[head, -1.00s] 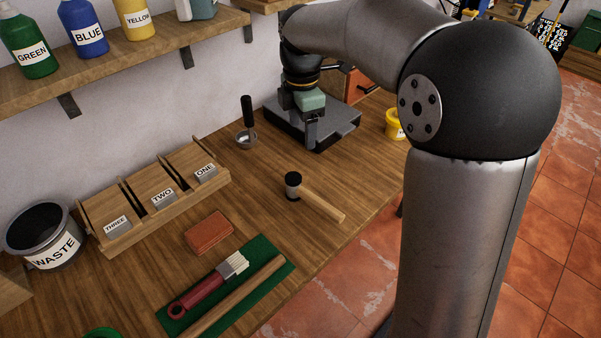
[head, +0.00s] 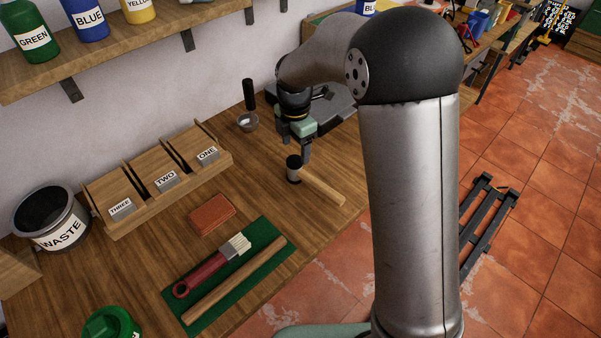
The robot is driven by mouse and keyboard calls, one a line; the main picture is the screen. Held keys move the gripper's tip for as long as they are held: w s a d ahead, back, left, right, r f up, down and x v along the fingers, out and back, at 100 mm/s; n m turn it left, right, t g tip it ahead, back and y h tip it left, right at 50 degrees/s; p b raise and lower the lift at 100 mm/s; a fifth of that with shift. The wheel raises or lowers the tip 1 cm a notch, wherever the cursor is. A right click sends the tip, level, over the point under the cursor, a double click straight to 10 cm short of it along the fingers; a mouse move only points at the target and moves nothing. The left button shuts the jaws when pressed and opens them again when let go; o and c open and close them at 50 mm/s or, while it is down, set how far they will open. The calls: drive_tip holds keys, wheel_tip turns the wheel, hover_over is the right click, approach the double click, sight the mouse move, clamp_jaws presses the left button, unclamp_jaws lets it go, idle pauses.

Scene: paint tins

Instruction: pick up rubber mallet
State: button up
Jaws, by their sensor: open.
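The rubber mallet (head: 318,184) lies on the wooden workbench, with a black head ringed in white at its left end and a pale wooden handle pointing down to the right. My gripper (head: 305,155) is just behind and above the mallet's head, pointing down. It is open, with nothing seen between its fingers. One finger shows plainly; the other is mostly hidden. I cannot tell whether a finger touches the mallet.
An orange-red block (head: 212,214) lies left of the mallet. A green mat (head: 262,232) bears a brush (head: 212,264) and a stick. Bench is clear around the handle.

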sight(295, 160)
drive_tip(key=shift+w+f+p, duration=0.15)
drive_tip(key=shift+f+p, duration=0.3)
drive_tip(key=shift+f, duration=1.9)
drive_tip(key=shift+r, duration=0.1)
drive_tip(key=c, duration=1.1)
drive_tip(key=shift+c, duration=0.2)
drive_tip(key=shift+r, duration=0.5)
wheel_tip(295, 160, up, 2)
drive_tip(key=shift+r, duration=0.15)
drive_tip(key=s+a+r+b, duration=0.2)
drive_tip(key=s+r+b, duration=0.1)
drive_tip(key=s+r, duration=0.6)
drive_tip(key=shift+s+a+r, duration=0.3)
drive_tip(key=shift+s+r, duration=0.05)
drive_tip(key=shift+s, duration=2.05)
